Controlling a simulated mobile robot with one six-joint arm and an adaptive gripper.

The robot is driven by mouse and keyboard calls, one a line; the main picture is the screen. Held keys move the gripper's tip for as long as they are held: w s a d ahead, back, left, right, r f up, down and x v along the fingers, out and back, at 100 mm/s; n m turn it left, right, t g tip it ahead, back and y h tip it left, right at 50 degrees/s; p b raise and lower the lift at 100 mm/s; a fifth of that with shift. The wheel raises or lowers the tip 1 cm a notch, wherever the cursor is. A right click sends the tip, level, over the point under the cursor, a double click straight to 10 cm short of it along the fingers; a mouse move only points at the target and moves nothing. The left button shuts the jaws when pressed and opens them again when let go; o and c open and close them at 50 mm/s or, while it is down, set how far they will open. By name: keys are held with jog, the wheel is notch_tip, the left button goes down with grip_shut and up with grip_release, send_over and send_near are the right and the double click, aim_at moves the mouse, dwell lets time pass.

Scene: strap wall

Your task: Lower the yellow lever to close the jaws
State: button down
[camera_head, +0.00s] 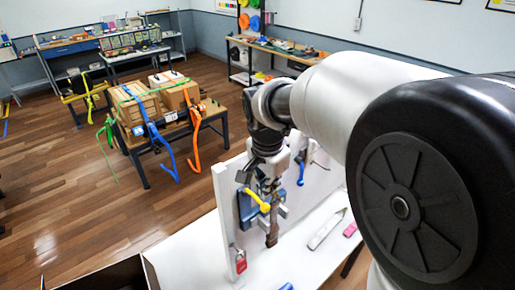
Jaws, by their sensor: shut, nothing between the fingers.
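The yellow lever (257,200) shows in the head view as a short bar with a rounded end, tilted, on a dark blue-grey clamp (247,212) fixed to a white upright panel. My gripper (265,190) is at the panel, pointing down, just above and beside the lever. Its fingers are shut with nothing between them. I cannot tell whether they touch the lever. The clamp's jaws are partly hidden by the gripper and too small to make out. A brown strip (272,234) hangs below the clamp.
A red padlock (240,261) hangs low on the panel (226,215). A blue-handled item (301,172) is on the panel to the right. A grey tool (326,229) and a pink block (350,229) lie on the white tabletop (195,250).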

aim_at(268, 205)
jog(key=shift+w+d+f, duration=0.1)
jog(key=shift+w+f, duration=0.15)
jog(key=shift+f, duration=0.95)
jog(key=shift+w+d+f, duration=0.1)
jog(key=shift+w+f, duration=0.1)
jog(key=shift+f, duration=0.95)
jog(key=shift+a+f, duration=0.1)
jog(key=shift+a, duration=0.05)
